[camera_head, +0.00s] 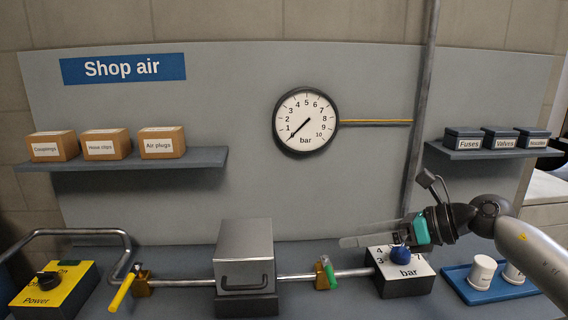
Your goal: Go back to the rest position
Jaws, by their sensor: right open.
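My right gripper (352,240) comes in from the right and is open. Its pale fingers point left, above the back edge of the white-topped regulator box (404,286) marked "bar". The blue knob (400,259) on that box stands just below the gripper's teal part, and no object shows between the fingers. I cannot tell whether the gripper touches the knob. My left gripper is not in view.
A pipe with a yellow-handled valve (122,292), a metal box (245,255) and a green-handled valve (330,274) runs along the bench. A yellow power box (55,287) stands left. A blue tray (477,292) with white cups lies right. The gauge (305,121) hangs behind.

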